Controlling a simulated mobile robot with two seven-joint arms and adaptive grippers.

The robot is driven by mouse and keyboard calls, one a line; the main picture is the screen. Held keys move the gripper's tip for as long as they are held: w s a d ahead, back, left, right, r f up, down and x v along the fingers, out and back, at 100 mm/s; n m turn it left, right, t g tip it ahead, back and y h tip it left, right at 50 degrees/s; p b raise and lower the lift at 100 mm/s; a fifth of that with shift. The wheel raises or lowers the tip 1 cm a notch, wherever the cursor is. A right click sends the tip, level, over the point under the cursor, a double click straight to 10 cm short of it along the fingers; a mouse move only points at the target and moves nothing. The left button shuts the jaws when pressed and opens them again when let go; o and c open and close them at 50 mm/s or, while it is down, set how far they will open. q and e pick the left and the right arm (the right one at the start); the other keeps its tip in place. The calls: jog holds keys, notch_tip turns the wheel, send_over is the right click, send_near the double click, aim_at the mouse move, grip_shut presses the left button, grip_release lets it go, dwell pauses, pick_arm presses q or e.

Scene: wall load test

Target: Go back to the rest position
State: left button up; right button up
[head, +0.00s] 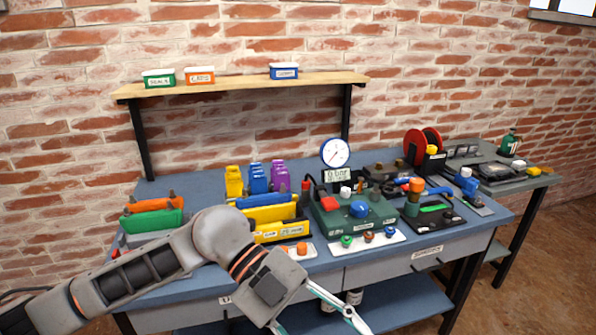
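My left arm comes in from the left, in front of the workbench (205,183). Its gripper (320,322) points down and right at the bottom edge of the view, in front of the drawers. Its two pale fingers are spread well apart, with nothing seen between them. The bottom edge cuts off part of the gripper. My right gripper is not in view.
The bench carries a green test unit (330,222), a gauge (335,152), yellow bins (270,213), a red reel (422,147) and several small parts. A shelf (240,84) holds three labelled boxes. A side table (530,181) stands right. Open floor (545,275) shows at lower right.

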pick_arm(q)
jog(key=d+r+h, duration=0.3)
jog(key=r+h, duration=0.1)
jog(key=h, duration=0.1)
jog(key=w+a+r+n+t+h, duration=0.2)
jog(key=w+r+n+t+h, duration=0.1)
jog(key=w+n+t+h, duration=0.45)
jog(key=w+a+f+n+t+y, duration=0.8)
jog(key=a+f+n+t, duration=0.2)
jog(key=f+n+t, duration=0.5)
jog(key=s+a+f+n+y, duration=0.25)
jog(key=a+f+y, duration=0.6)
jog(key=f, duration=0.45)
jog(key=s+a+f+n+g+y, duration=0.1)
jog(key=s+a+f+g+y, duration=0.1)
jog(key=s+a+f, duration=0.2)
jog(key=s+a+f+n+g+y, duration=0.1)
jog(key=s+a+f+g+y, duration=0.1)
jog(key=s+a+f, duration=0.3)
jog(key=s+f, duration=0.4)
jog(key=f, duration=0.4)
jog(key=shift+s+g, duration=0.15)
jog(key=shift+g, duration=0.2)
